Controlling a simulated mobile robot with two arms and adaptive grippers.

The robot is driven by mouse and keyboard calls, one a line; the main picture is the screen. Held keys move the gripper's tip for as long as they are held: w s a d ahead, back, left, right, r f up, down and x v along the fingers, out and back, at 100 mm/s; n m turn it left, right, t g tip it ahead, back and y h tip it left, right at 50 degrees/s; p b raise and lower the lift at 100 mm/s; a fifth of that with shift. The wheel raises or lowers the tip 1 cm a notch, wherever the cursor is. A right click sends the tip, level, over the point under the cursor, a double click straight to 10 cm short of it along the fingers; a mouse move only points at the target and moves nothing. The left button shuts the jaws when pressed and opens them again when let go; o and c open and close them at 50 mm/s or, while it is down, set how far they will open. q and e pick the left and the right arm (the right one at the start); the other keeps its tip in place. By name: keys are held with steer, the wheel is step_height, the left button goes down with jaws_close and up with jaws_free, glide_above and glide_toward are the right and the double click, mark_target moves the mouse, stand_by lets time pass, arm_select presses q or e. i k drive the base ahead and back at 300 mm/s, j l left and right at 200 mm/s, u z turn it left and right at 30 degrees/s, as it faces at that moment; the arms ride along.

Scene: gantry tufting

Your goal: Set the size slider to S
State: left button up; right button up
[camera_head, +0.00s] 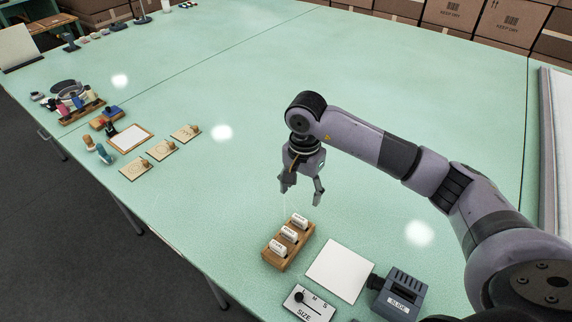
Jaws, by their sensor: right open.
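The size slider (318,312) is a small white panel marked SIZE with the letters L, M and S, at the bottom edge of the view. Its black knob (299,296) sits at the left part of the track, by the L end. My right gripper (301,193) is open and empty, pointing down above the green table, well behind the slider and apart from it. My left gripper is not in view.
A wooden rack (283,264) with several white labelled blocks stands between my right gripper and the slider. A white sheet (340,270) and a dark blue-grey device (401,290) lie right of it. Stamps and wooden plaques (160,150) sit at left. The table's middle is clear.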

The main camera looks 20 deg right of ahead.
mark_target(299, 296)
steer(key=k+j, duration=0.5)
steer(key=k, duration=0.2)
steer(key=k+j, duration=0.5)
steer(key=k, duration=0.15)
